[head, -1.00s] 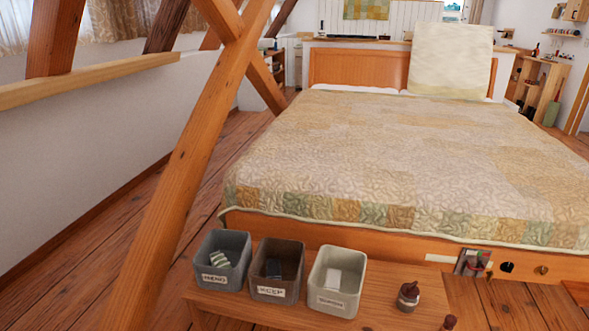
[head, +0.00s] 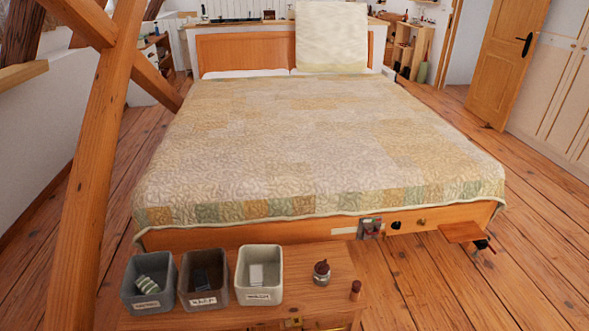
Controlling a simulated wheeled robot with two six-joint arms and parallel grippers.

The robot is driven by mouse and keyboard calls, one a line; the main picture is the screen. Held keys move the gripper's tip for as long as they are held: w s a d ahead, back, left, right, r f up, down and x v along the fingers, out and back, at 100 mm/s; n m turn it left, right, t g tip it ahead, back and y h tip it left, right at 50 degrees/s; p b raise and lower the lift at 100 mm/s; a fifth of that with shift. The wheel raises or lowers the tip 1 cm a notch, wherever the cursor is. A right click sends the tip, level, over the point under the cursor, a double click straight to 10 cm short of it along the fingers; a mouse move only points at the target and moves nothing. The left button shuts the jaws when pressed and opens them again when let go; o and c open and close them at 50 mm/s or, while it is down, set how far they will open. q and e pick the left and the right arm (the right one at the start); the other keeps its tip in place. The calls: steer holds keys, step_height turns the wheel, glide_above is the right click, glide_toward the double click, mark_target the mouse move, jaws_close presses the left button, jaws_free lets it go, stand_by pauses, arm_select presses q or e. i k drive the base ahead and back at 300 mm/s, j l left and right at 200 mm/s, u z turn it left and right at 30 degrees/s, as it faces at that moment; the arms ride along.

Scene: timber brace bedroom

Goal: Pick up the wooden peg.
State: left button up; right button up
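A small reddish-brown upright piece (head: 355,290), which looks like the wooden peg, stands near the right end of a low wooden bench (head: 318,263) in the head view. It is small in the picture, so I cannot be sure that it is the peg. A brown-topped jar (head: 321,273) stands to its left, apart from it. Neither of my grippers is in view.
Three labelled bins, dark grey (head: 129,290), brown (head: 184,290) and pale (head: 241,282), hold small items on the bench. A quilted bed (head: 320,145) stands behind. A slanted timber brace (head: 92,175) rises at left. Floor (head: 450,285) is open at right.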

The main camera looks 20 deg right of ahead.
mark_target(356, 285)
steer(key=z, duration=1.2)
steer(key=u, duration=0.55)
steer(key=i+l+u, duration=0.2)
steer(key=l+u, duration=0.25)
steer(key=i+l+u, duration=0.15)
steer(key=l+u, duration=0.15)
steer(key=u, duration=0.15)
steer(key=i+l+u, duration=0.1)
steer(key=l+u, duration=0.8)
